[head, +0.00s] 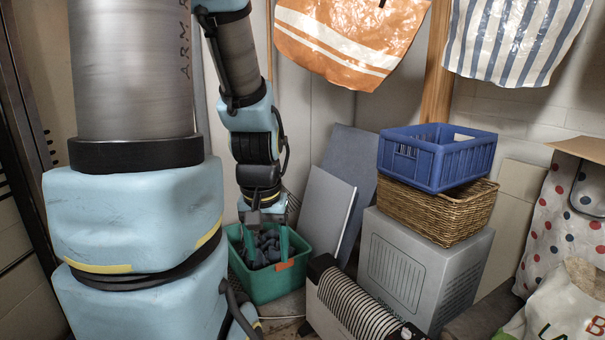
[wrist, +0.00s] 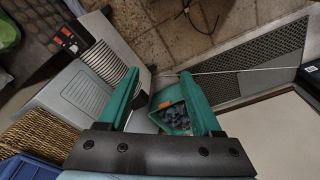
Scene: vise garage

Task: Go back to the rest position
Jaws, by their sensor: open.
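My gripper (head: 266,240) hangs fingers-down at the end of my arm, over the green bin (head: 280,287) in the head view. Its two green fingers are spread apart with nothing between them. In the wrist view my gripper (wrist: 158,76) is also open, and the green bin (wrist: 163,97) shows beyond and between the fingers. Dark grey-blue crumpled cloth (head: 267,247) lies in the bin. I cannot tell whether the fingertips reach below the bin's rim.
Right of the bin stand a ribbed heater (head: 345,305) and a grey box (head: 400,262) bearing a wicker basket (head: 430,211) and a blue crate (head: 425,165). Flat panels (head: 322,212) lean behind. An orange bag (head: 345,40) and a striped bag (head: 515,40) hang above.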

